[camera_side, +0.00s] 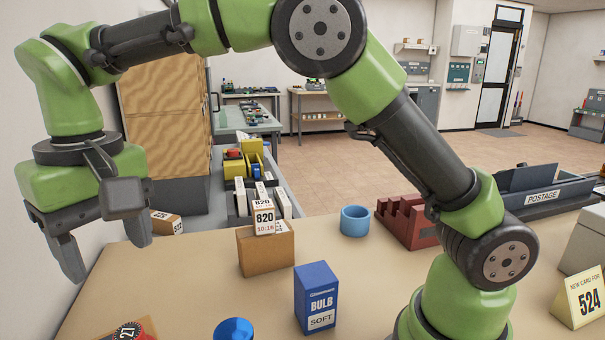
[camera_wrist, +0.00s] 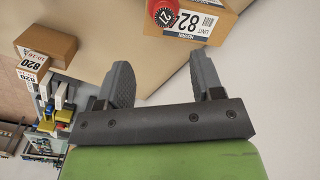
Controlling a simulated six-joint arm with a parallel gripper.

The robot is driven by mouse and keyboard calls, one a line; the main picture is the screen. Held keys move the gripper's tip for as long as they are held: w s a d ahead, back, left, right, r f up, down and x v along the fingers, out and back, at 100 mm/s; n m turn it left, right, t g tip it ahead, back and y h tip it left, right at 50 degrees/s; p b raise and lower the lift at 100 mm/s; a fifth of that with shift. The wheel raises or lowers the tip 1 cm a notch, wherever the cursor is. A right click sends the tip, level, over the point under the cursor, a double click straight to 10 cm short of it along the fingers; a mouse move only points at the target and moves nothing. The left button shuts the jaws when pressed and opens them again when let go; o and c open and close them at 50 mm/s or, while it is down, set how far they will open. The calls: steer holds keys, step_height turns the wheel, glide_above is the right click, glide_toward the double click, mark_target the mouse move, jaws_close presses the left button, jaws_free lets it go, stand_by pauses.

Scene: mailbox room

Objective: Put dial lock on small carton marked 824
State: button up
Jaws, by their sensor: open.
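My gripper (camera_side: 106,254) is open and empty, fingers pointing down, above the left edge of the table. In the wrist view its two fingers (camera_wrist: 163,80) stand apart with only tabletop and wall between them. The dial lock (camera_wrist: 165,13) is red with a black face reading 27. It shows cut off at the bottom left of the side view (camera_side: 128,331). A brown carton (camera_wrist: 232,6) with a white label beginning 82 is right by the lock in the wrist view. I cannot tell whether the lock rests on it or beside it.
A brown carton (camera_side: 266,250) bears a card (camera_side: 264,218) reading 820. A small carton (camera_side: 165,222) lies behind my gripper. The wall is close on the left.

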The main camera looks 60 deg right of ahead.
steer(key=s+d+r+m+t+y, duration=0.25)
steer(key=s+d+r, duration=0.35)
steer(key=d+r, duration=0.3)
steer(key=s+d+f+t, duration=0.1)
steer(key=s+d+t, duration=0.1)
steer(key=s+d, duration=0.2)
steer(key=s+d+f+m+t, duration=0.1)
steer(key=s+d, duration=0.3)
steer(key=s, duration=0.4)
steer(key=shift+s+d+f+t+h, duration=0.2)
steer(key=shift+f+t+h, duration=0.15)
steer(key=shift+f+t, duration=0.4)
